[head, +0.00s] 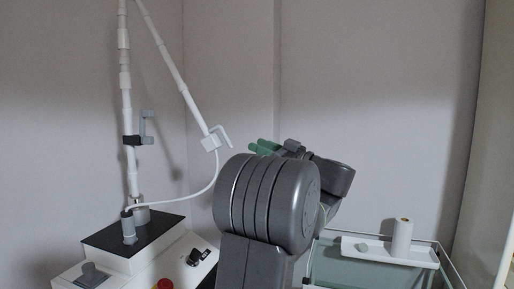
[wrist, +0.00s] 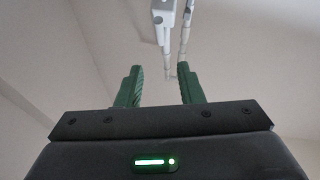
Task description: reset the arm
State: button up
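My grey arm rises at the lower middle of the head view, its large round joint in front. My gripper (head: 268,147) shows there only as green fingers behind that joint, partly hidden. In the wrist view both green fingers of my gripper (wrist: 161,72) stand apart with nothing between them, so it is open and empty. A white jointed arm (head: 126,90) stands on a console at the left. White rods (wrist: 184,35) also show beyond the fingers in the wrist view.
The white console (head: 165,258) has a black top and a red button (head: 165,284). At the right, a glass-sided cart (head: 340,262) carries a white tray (head: 375,250) with a paper roll (head: 402,238). Grey walls close off the back; the air above the cart is clear.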

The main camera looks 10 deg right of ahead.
aim_at(221, 131)
jog(key=shift+a, duration=0.1)
jog(key=p+x, duration=0.4)
jog(key=x, duration=0.8)
jog(key=shift+w+a, duration=0.15)
jog(key=shift+a, duration=0.05)
jog(key=shift+w+a+r, duration=0.1)
jog(key=shift+w+a, duration=0.3)
jog(key=shift+a, duration=0.05)
jog(key=shift+a, duration=0.1)
